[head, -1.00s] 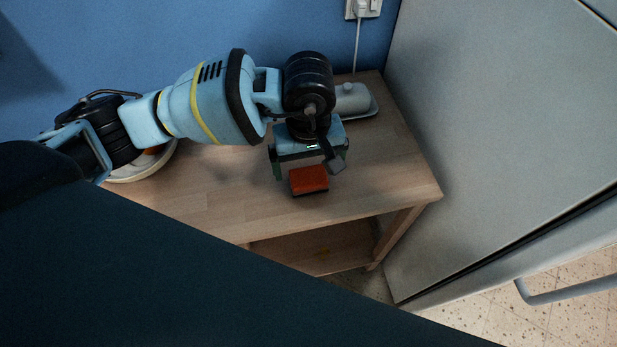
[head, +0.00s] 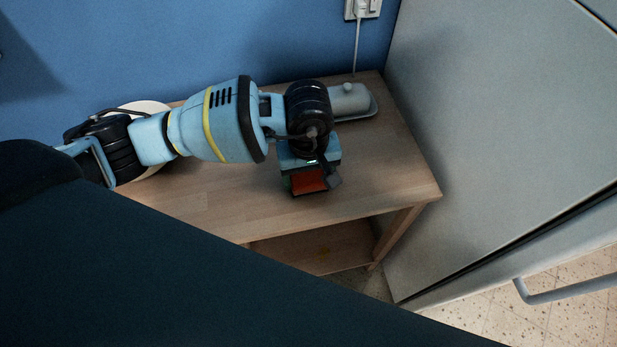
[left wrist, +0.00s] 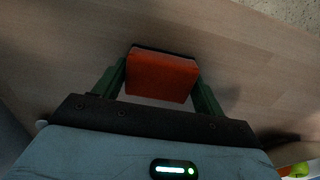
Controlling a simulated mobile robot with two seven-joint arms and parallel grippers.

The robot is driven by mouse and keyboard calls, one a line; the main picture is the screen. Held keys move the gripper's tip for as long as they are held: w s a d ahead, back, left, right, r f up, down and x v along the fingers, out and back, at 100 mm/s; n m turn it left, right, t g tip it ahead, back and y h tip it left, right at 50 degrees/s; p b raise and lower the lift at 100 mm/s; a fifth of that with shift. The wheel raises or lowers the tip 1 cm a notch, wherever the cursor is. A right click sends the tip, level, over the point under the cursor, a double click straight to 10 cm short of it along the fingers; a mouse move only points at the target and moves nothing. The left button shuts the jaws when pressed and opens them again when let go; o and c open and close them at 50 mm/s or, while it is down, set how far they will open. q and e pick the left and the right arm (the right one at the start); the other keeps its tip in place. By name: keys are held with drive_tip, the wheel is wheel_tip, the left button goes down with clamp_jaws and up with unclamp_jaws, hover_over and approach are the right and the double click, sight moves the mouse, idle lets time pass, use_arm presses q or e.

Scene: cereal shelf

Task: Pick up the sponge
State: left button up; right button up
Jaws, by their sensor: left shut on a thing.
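The sponge (head: 308,181) is a small red-orange block with a dark layer on one side. It lies on the wooden table near its front edge. My left gripper (head: 309,184) is down over it, with its fingers on either side. In the left wrist view the sponge (left wrist: 162,76) sits between the two green fingers of my left gripper (left wrist: 160,82), which is shut on it. I cannot see whether the sponge is clear of the table. My right gripper is not in view.
A grey covered dish (head: 352,103) stands behind the gripper at the back right of the table (head: 390,170). A pale round plate (head: 148,107) is partly hidden behind my left arm. A grey fridge (head: 500,130) stands to the right. A blue wall is behind.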

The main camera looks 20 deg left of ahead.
sight(314, 179)
use_arm(q)
drive_tip(key=shift+r, duration=0.1)
drive_tip(key=shift+c, duration=0.4)
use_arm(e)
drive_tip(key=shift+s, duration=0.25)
use_arm(q)
drive_tip(key=shift+r, duration=0.5)
wheel_tip(314, 179, up, 2)
drive_tip(key=shift+r, duration=0.1)
drive_tip(key=shift+s+d+r, duration=0.1)
drive_tip(key=shift+s+d, duration=0.05)
drive_tip(key=shift+d, duration=0.55)
drive_tip(key=s+d+r+b, duration=0.1)
drive_tip(key=s+d+b, duration=0.1)
drive_tip(key=d, duration=1.2)
drive_tip(key=shift+s+d+r, duration=0.2)
drive_tip(key=shift+s, duration=0.2)
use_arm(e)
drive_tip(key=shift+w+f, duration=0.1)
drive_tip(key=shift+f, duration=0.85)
use_arm(q)
drive_tip(key=o, duration=0.4)
drive_tip(key=shift+c, duration=0.2)
drive_tip(key=c, duration=0.3)
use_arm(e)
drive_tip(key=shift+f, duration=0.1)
